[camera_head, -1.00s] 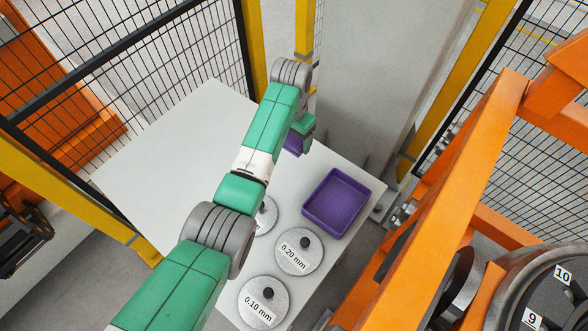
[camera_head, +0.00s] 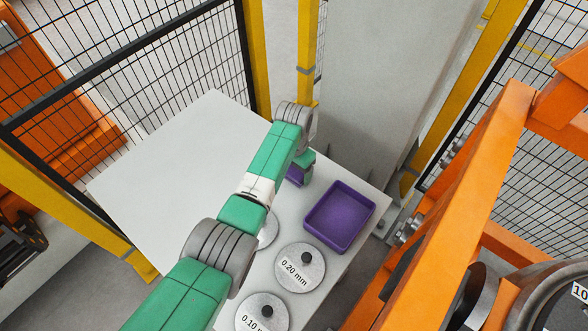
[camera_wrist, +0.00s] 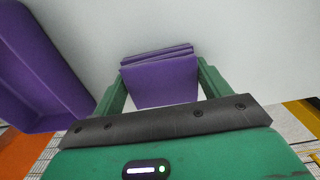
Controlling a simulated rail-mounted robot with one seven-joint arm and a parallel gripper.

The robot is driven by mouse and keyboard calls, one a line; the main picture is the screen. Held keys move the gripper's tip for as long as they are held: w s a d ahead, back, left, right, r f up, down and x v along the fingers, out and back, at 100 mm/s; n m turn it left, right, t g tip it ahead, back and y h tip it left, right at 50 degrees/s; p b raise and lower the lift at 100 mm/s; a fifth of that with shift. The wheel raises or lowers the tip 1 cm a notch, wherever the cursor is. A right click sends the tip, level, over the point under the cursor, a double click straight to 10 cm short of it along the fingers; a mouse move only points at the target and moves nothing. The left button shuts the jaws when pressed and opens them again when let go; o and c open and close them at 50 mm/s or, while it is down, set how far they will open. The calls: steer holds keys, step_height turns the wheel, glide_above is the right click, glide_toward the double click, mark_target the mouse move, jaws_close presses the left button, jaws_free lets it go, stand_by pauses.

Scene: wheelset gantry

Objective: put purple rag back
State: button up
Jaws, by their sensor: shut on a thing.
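The purple rag (camera_wrist: 160,80) is a folded purple block between the two green fingers of my gripper (camera_wrist: 158,88) in the wrist view. My gripper is shut on it. In the head view a bit of the purple rag (camera_head: 296,176) shows beside my green gripper (camera_head: 306,168), mostly hidden by my arm. The purple tray (camera_head: 340,216) stands on the white table, to the right of and nearer than my gripper. It looks empty. In the wrist view the purple tray (camera_wrist: 40,65) is at the left, apart from the rag.
The white table (camera_head: 165,170) has wide free room at the left. Round metal discs (camera_head: 300,268) with black knobs lie at its near end, one partly hidden by my arm. An orange frame (camera_head: 460,200) stands to the right, and yellow posts with mesh fencing (camera_head: 256,50) stand behind.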

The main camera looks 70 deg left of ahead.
mark_target(294, 169)
steer(key=shift+f, duration=0.2)
steer(key=o, duration=1)
steer(key=shift+c, duration=0.2)
steer(key=shift+r, duration=0.1)
step_height(294, 169, up, 12)
steer(key=p, duration=0.4)
steer(key=shift+r, duration=0.15)
